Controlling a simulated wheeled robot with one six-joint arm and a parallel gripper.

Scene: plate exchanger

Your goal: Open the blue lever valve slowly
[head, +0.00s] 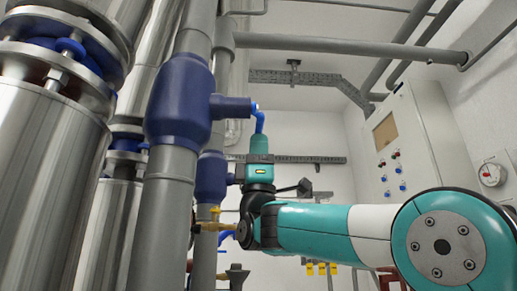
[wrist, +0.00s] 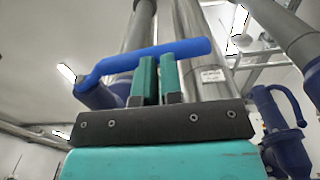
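The blue lever (head: 260,121) hangs from the side stub of a dark blue valve body (head: 180,101) on a grey vertical pipe in the head view. My gripper (head: 259,143), teal, points up at the lever's lower end. In the wrist view the blue lever (wrist: 150,60) runs across the tips of my gripper's two teal fingers (wrist: 158,68), rising to the right. The fingers stand close together with a narrow gap. The lever overlaps their tips; whether it is touched or gripped I cannot tell.
A second blue valve (head: 211,178) and a brass fitting (head: 214,226) are below and left of my gripper. A grey control cabinet (head: 405,145) stands at right. Large steel cylinders (head: 45,185) fill the left. Another blue lever valve (wrist: 282,130) is at right in the wrist view.

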